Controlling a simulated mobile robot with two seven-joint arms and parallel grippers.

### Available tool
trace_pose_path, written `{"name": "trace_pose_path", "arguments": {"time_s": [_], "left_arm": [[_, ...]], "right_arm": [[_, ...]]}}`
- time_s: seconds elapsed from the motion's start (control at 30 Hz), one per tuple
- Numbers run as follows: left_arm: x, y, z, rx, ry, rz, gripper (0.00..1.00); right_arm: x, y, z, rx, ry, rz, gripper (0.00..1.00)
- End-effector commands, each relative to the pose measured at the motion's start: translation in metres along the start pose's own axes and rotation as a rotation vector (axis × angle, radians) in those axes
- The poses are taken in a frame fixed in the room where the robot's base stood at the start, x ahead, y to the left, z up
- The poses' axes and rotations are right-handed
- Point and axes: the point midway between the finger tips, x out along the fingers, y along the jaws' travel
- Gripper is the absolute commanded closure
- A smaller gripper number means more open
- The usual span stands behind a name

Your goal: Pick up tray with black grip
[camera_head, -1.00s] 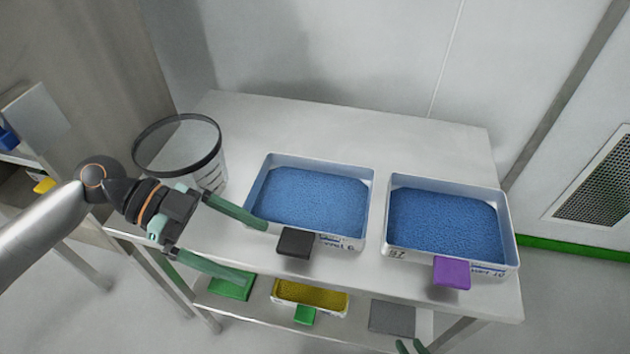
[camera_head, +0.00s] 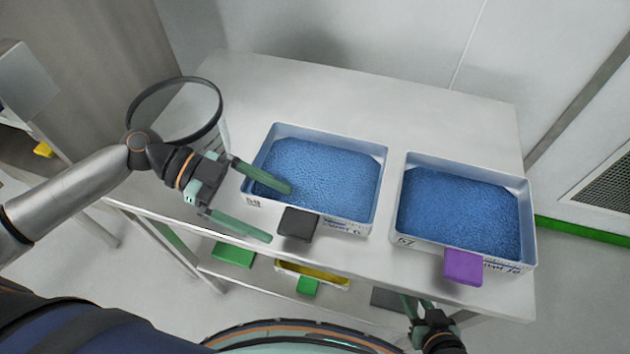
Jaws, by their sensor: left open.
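The tray with the black grip (camera_head: 378,200) stands on the table and holds blue granules. Its black grip (camera_head: 297,224) sticks out from the front side. My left gripper (camera_head: 281,213) is open, its two green fingers pointing right towards the black grip. The upper finger overlaps the tray's left front corner in the picture, and the lower one ends just left of and below the grip. I cannot tell whether either touches. My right gripper (camera_head: 418,308) is at the bottom, below the table's front edge; its jaw opening is unclear.
A second tray (camera_head: 526,215) of blue granules with a purple grip (camera_head: 463,267) stands to the right. A clear, dark-rimmed container (camera_head: 215,125) is behind my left arm. The lower shelf holds a yellow-filled tray (camera_head: 322,281) with a green grip. The table's back is clear.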

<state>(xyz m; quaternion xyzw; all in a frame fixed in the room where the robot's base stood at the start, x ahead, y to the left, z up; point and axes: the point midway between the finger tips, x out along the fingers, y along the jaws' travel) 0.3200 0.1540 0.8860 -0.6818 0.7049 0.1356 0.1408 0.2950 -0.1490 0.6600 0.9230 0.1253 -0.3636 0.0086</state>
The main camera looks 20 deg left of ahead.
Motion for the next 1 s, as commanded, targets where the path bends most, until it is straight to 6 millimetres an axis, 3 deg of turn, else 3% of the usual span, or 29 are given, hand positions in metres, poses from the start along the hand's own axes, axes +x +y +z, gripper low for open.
{"name": "trace_pose_path", "arguments": {"time_s": [0.4, 0.7, 1.0], "left_arm": [[0.054, 0.0, -0.002, 0.0, 0.002, 0.0, 0.0], [0.059, 0.0, 0.0, -0.002, 0.0, -0.001, 0.0], [0.058, 0.0, 0.0, -0.002, 0.0, 0.0, 0.34]], "right_arm": [[-0.003, 0.002, -0.006, -0.003, 0.012, 0.005, 0.67], [-0.002, 0.004, 0.0, -0.002, 0.0, 0.009, 0.67], [-0.003, 0.004, 0.0, -0.001, 0.0, 0.009, 0.67]]}}
